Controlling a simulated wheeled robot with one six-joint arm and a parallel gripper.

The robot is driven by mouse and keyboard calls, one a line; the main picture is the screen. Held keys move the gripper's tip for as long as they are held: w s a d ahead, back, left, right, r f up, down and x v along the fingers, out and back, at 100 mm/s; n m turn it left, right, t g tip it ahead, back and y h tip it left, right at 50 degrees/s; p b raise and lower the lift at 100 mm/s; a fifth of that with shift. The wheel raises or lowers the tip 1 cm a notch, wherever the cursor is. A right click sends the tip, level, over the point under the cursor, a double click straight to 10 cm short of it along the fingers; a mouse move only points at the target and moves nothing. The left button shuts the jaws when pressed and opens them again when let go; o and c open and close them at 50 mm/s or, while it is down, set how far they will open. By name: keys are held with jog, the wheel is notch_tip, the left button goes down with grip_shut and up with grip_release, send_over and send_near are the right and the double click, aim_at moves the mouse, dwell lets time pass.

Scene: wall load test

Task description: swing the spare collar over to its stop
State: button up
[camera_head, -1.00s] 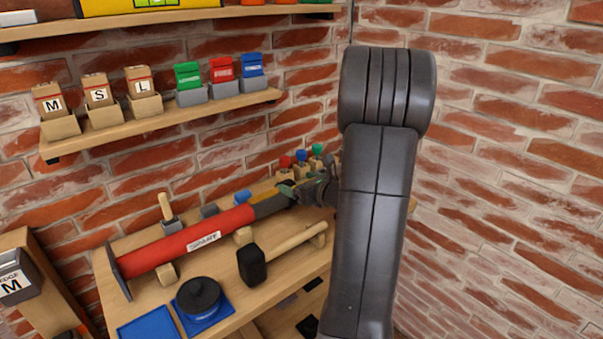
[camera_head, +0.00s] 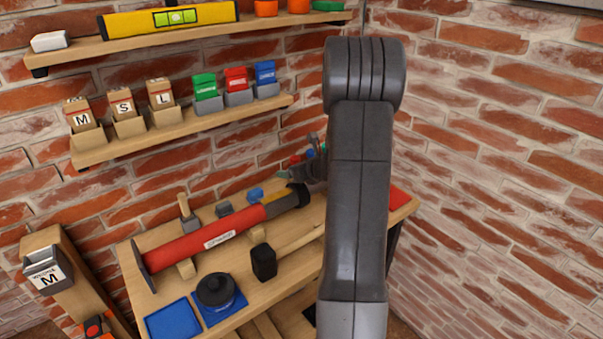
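A red tube (camera_head: 195,247) with a white label lies tilted across wooden supports on the bench. The label is too small to read surely. I cannot tell which part, if any, is the spare collar, and I see no clear stop. My gripper (camera_head: 308,166) is above and just behind the tube's right end, partly hidden by my arm. Its fingers are too small and covered to show whether they are open or hold anything.
The wooden bench (camera_head: 160,299) carries a black-headed mallet (camera_head: 263,262), a black round knob (camera_head: 215,290) on a blue pad and a blue square (camera_head: 172,320). Shelves with labelled boxes (camera_head: 128,118) and a yellow level (camera_head: 168,19) hang above. Brick walls meet behind my arm.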

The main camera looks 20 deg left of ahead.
jog(key=shift+w+a+f, duration=0.1)
jog(key=shift+a+f, duration=0.15)
jog(key=shift+f, duration=0.35)
dwell(0.7)
jog(key=o, duration=1.1)
jog(key=shift+o, duration=1)
jog(key=shift+a, duration=0.1)
jog(key=shift+d+r, duration=0.3)
jog(key=shift+r, duration=0.1)
jog(key=b+v, duration=0.1)
jog(key=v, duration=1.2)
